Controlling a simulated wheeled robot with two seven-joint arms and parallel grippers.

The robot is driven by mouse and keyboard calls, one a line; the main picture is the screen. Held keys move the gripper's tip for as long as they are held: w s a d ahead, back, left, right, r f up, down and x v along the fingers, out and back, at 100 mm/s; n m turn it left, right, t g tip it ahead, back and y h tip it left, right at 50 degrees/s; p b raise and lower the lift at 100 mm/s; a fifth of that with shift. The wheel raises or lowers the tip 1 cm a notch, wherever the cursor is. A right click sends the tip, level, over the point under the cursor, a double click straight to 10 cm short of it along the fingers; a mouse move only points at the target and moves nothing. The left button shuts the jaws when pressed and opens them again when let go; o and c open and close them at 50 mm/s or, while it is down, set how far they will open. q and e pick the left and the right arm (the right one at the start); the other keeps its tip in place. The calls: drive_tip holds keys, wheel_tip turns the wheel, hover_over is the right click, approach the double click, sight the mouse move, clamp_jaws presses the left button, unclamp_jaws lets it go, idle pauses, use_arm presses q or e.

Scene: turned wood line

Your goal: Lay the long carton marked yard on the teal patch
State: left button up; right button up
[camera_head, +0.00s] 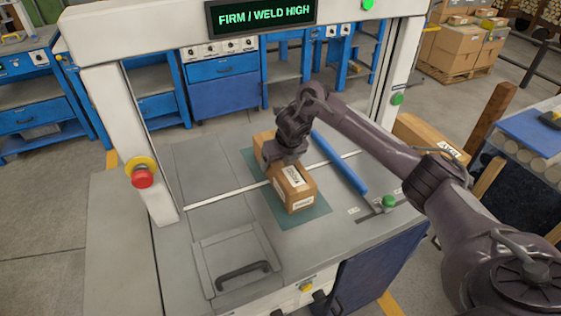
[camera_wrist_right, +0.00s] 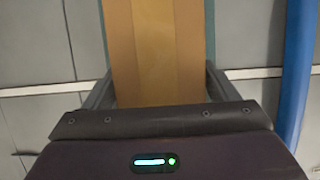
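A long brown carton (camera_head: 303,191) with white labels lies along the teal patch (camera_head: 312,219); its label is too small to read for sure. Teal shows along its sides and in front of its near end. My right gripper (camera_head: 284,163) is down over the carton's middle from above. In the right wrist view the carton (camera_wrist_right: 155,45) runs between the two fingers, one close along each side. Whether they press on it cannot be told. The patch (camera_wrist_right: 212,35) shows narrowly beside it. My left gripper is out of view.
A blue bar (camera_head: 340,162) lies on the bench right of the patch. Another long carton (camera_head: 425,133) with a dark-lettered label sits beyond the right post. A white frame with a red button (camera_head: 142,177) spans the bench. A hatch with a black handle (camera_head: 243,275) is in front.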

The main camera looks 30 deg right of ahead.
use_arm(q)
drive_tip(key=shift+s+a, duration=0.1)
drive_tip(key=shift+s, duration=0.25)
use_arm(e)
drive_tip(key=shift+o, duration=1.2)
drive_tip(key=shift+r, duration=0.15)
drive_tip(key=p+v, duration=0.4)
drive_tip(key=v, duration=0.6)
drive_tip(key=shift+s+r, duration=0.15)
drive_tip(key=shift+r, duration=0.2)
drive_tip(key=shift+s+r+p, duration=0.3)
drive_tip(key=shift+r+p, duration=0.15)
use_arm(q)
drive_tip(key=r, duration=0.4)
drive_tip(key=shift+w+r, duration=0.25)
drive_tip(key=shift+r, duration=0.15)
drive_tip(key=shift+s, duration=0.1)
use_arm(e)
drive_tip(key=shift+f, duration=0.1)
